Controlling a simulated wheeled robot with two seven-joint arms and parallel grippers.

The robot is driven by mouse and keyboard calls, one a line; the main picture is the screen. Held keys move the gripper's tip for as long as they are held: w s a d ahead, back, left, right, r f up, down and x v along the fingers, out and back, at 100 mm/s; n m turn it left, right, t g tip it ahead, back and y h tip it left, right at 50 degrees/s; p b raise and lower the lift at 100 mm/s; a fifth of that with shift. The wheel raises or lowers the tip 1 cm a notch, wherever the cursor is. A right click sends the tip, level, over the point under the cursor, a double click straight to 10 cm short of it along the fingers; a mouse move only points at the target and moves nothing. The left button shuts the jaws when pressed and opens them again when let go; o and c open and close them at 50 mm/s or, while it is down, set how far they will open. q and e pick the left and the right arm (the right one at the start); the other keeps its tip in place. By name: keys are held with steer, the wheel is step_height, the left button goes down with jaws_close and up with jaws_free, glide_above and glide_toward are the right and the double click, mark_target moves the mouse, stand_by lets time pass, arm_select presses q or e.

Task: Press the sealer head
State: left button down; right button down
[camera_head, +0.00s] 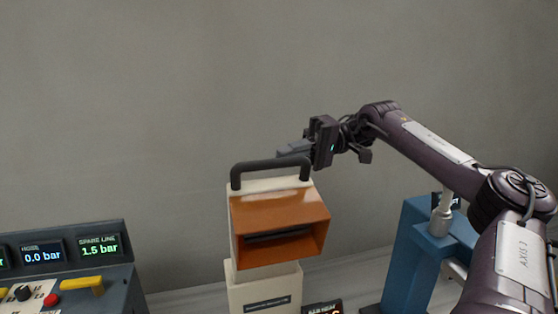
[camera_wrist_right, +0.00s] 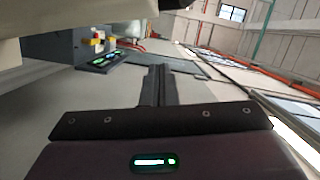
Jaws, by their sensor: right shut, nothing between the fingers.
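The sealer head (camera_head: 276,222) is a cream and orange box with a dark slot in its front and a black bar handle (camera_head: 270,166) across its top. It sits above a cream base (camera_head: 265,291). My right gripper (camera_head: 284,152) is shut and empty, at the handle's upper right side. In the head view its fingers overlap the top of the handle, and I cannot tell whether they touch it. The shut fingers also show in the right wrist view (camera_wrist_right: 158,86). A pale surface crosses the top left of that view. My left gripper is not in view.
A grey control panel (camera_head: 70,250) with green and blue readouts, a red button and yellow levers stands at the left. A blue machine (camera_head: 410,262) stands at the right, under my right arm. A small dark display (camera_head: 322,308) is at the bottom. The wall behind is bare.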

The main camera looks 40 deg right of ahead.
mark_target(279, 168)
steer(key=a+p, duration=0.1)
steer(key=s+a+p, duration=0.1)
steer(key=a, duration=0.1)
steer(key=s+a+f+p, duration=0.1)
steer(key=a, duration=0.1)
steer(key=shift+s+a, duration=0.2)
steer(key=shift+f, duration=0.1)
stand_by(0.4)
